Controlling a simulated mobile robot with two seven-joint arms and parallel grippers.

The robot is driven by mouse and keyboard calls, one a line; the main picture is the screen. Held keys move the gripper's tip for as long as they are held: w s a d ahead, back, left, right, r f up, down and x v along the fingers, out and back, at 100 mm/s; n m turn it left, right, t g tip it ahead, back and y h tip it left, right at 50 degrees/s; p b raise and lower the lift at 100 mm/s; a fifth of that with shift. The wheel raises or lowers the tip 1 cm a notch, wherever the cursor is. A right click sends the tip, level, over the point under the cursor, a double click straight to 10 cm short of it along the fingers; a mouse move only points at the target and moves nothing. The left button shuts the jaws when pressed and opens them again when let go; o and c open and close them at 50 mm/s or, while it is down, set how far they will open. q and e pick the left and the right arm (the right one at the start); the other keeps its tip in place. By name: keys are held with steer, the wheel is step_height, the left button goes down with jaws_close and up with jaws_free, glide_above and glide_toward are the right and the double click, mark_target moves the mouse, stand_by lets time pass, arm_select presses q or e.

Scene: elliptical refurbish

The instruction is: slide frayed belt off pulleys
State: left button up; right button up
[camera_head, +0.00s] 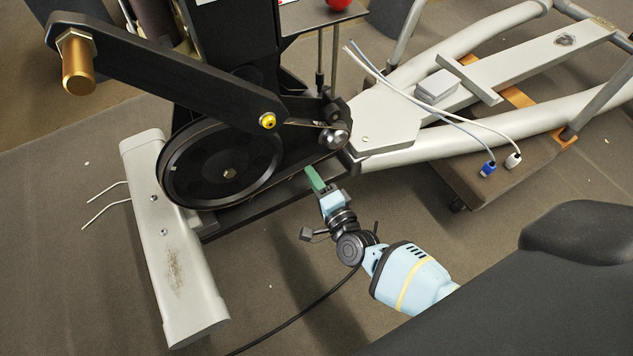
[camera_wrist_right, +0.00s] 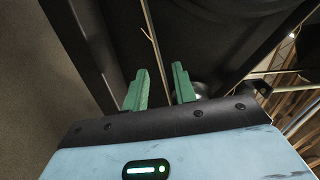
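The large black pulley (camera_head: 222,168) is upright on the side of the machine in the head view. A dark belt (camera_head: 290,172) appears to run around its rim toward the small pulley end at the right, partly hidden by the crank arm. My right gripper (camera_head: 313,178) has green fingers reaching up to the lower belt run. In the wrist view the right gripper (camera_wrist_right: 160,78) is open, its fingers apart. A thin tan strand (camera_wrist_right: 151,38) runs down toward the gap; I cannot tell if it is the belt's frayed edge or whether it touches a finger. My left gripper is not in view.
A black crank arm (camera_head: 170,72) crosses above the pulley. A grey foot beam (camera_head: 172,240) lies at the left. A wheeled dolly (camera_head: 520,180) and loose cables (camera_head: 440,112) are at the right. Open floor (camera_head: 270,270) lies below the machine.

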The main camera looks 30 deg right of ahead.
steer(key=shift+w+b, duration=1.45)
steer(key=shift+w, duration=0.65)
stand_by(1.3)
steer(key=shift+c, duration=0.2)
jaws_close()
steer(key=shift+r, duration=0.1)
stand_by(1.5)
